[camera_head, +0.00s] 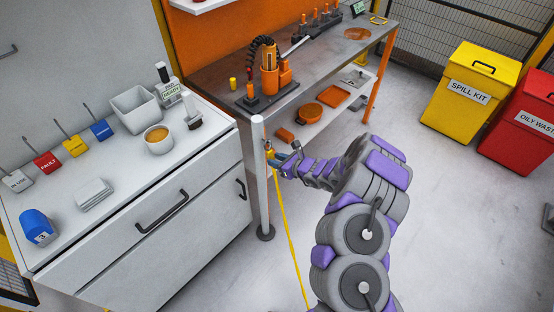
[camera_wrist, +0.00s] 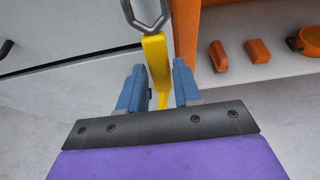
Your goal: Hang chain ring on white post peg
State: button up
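The white post (camera_head: 262,185) stands upright in front of the cabinet's right end, on a dark round base. A yellow chain (camera_head: 287,228) runs from near the post's upper part down to the floor. In the wrist view a grey metal ring (camera_wrist: 147,14) tops a yellow end piece (camera_wrist: 156,58). My gripper (camera_wrist: 159,88) has its two blue fingers apart, with the yellow piece between them and a gap visible beside it. In the head view my gripper (camera_head: 283,161) is close beside the post's upper part. The peg is too small to make out, so I cannot tell whether the ring is on it.
A white cabinet (camera_head: 150,215) with drawers stands left of the post. A steel workbench (camera_head: 215,75) with orange parts on its lower shelf (camera_head: 322,118) is behind. Yellow (camera_head: 470,85) and red (camera_head: 520,120) bins stand at right. The floor at right is mostly clear.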

jog(key=o, duration=0.4)
jog(key=shift+r, duration=0.15)
jog(key=p+v, duration=0.4)
jog(key=v, duration=1.3)
jog(key=shift+d+p, duration=0.2)
jog(key=shift+p, duration=0.15)
jog(key=shift+a, duration=0.1)
jog(key=s+a+r+n+g+y, duration=0.2)
jog(key=s+a+r+n+g, duration=0.15)
jog(key=a+r+n, duration=0.45)
jog(key=s+a+r+n+g+y, duration=0.2)
jog(key=s+a+r+n, duration=0.25)
jog(key=r, duration=0.75)
jog(key=s+r+n+g+h, duration=0.4)
jog(key=s+n, duration=0.3)
jog(key=s, duration=0.5)
jog(key=s+d+n+h, duration=0.2)
jog(key=s+d+h, duration=0.1)
jog(key=s+d, duration=0.3)
jog(key=s+d+r+n+h, duration=0.1)
jog(key=s+d+n+h, duration=0.1)
jog(key=s+d+h, duration=0.2)
jog(key=s+d+r+n+h, duration=0.1)
jog(key=s+d+n+h, duration=0.1)
jog(key=s+d, duration=0.7)
jog(key=shift+s+g+h, duration=0.25)
jog(key=shift+s+h, duration=0.25)
jog(key=shift+h, duration=0.2)
